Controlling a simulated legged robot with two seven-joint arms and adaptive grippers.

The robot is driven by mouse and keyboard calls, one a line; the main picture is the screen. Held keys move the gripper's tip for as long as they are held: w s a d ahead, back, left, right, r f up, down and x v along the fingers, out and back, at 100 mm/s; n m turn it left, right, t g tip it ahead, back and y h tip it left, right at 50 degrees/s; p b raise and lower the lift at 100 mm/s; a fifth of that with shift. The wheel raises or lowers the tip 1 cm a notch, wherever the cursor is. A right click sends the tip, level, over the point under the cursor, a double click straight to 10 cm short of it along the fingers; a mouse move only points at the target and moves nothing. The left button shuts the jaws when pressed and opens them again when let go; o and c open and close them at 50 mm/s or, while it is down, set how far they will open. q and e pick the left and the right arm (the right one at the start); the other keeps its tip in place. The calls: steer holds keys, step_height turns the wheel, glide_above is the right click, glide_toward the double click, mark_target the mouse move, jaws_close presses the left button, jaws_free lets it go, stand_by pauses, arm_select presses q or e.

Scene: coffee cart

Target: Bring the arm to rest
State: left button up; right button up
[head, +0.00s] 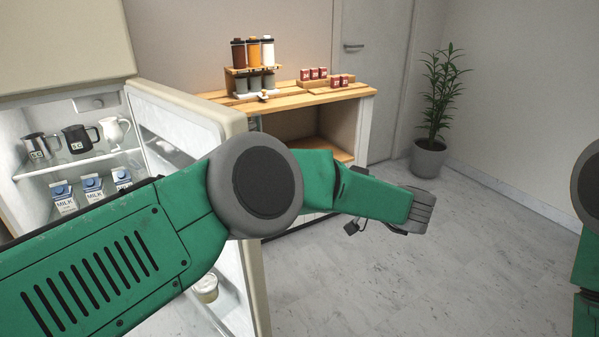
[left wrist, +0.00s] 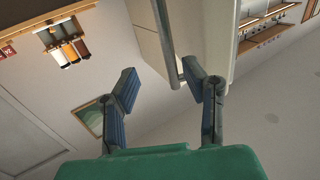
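My left arm (head: 110,255) is green with a grey round joint and reaches across the head view from the left. Its end points right, in front of the open fridge door (head: 185,120). The left gripper's fingers are mostly hidden behind the arm in the head view. In the left wrist view the left gripper (left wrist: 160,87) has its two blue-padded fingers wide apart, with nothing held between them. Part of my right arm (head: 588,240) shows at the right edge of the head view. The right gripper is out of view.
The open fridge holds several jugs (head: 80,138) and milk cartons (head: 93,186). A tub (head: 206,290) sits low by the door. A wooden counter (head: 300,100) with bottles (head: 253,52) and red boxes (head: 318,73) stands behind. A potted plant (head: 430,158) stands right. The floor (head: 490,250) ahead is clear.

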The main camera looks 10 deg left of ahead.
arm_select(q)
step_height(320, 180, down, 12)
steer(key=w+a+m+t+h, duration=0.1)
steer(key=w+m+t+h, duration=0.2)
steer(key=m+t+h, duration=0.6)
steer(key=s+a+f+m+g+h, duration=0.2)
steer(key=s+a+f+m+h, duration=0.1)
steer(key=s+f, duration=0.3)
steer(key=s+a+f+m+g+h, duration=0.1)
steer(key=s+a+f+m+h, duration=0.25)
steer(key=f, duration=0.45)
steer(key=s+a+f+g+h, duration=0.1)
steer(key=s+a+f+g, duration=0.2)
steer(key=s, duration=0.6)
steer(key=s+a+f+g, duration=0.3)
steer(key=s, duration=0.5)
steer(key=s+a+g, duration=0.2)
steer(key=s+g, duration=0.1)
steer(key=s, duration=0.6)
steer(key=s+a+r+n+g, duration=0.1)
steer(key=s+a+g, duration=0.1)
steer(key=s, duration=0.7)
steer(key=shift+s+a+g, duration=0.25)
steer(key=shift+a+g, duration=0.15)
steer(key=shift+a, duration=0.2)
